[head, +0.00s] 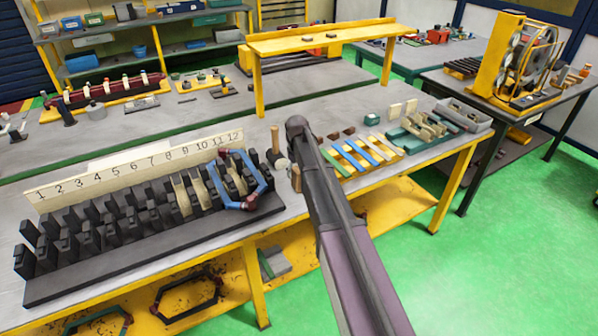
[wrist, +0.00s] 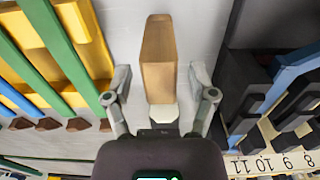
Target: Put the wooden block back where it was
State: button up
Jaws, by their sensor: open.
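The wooden block (wrist: 158,60) is a long tan piece with a paler end face, seen in the middle of the wrist view. My gripper (wrist: 160,82) is open, with one finger on each side of the block and a visible gap to each. In the head view, a small brown part of what looks like the block (head: 296,179) shows beside my arm, near the bench's front edge. My arm hides my gripper's fingers in that view.
The numbered black rack (head: 150,262) with a blue coil frame (head: 262,180) stands left of my arm. A mallet (head: 275,142) stands close by. Colored strips (head: 362,152) lie on yellow supports to the right.

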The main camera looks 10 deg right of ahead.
jog(key=shift+r, duration=0.1)
notch_tip(320, 180, up, 12)
jog(key=p, duration=1.2)
dwell(0.7)
jog(key=shift+s, duration=0.15)
jog(key=s+m, duration=0.3)
jog(key=s, duration=2.6)
jog(key=shift+d+m, duration=0.3)
jog(key=shift+d, duration=0.1)
jog(key=shift+f+b, duration=1.8)
jog(key=shift+f, duration=0.05)
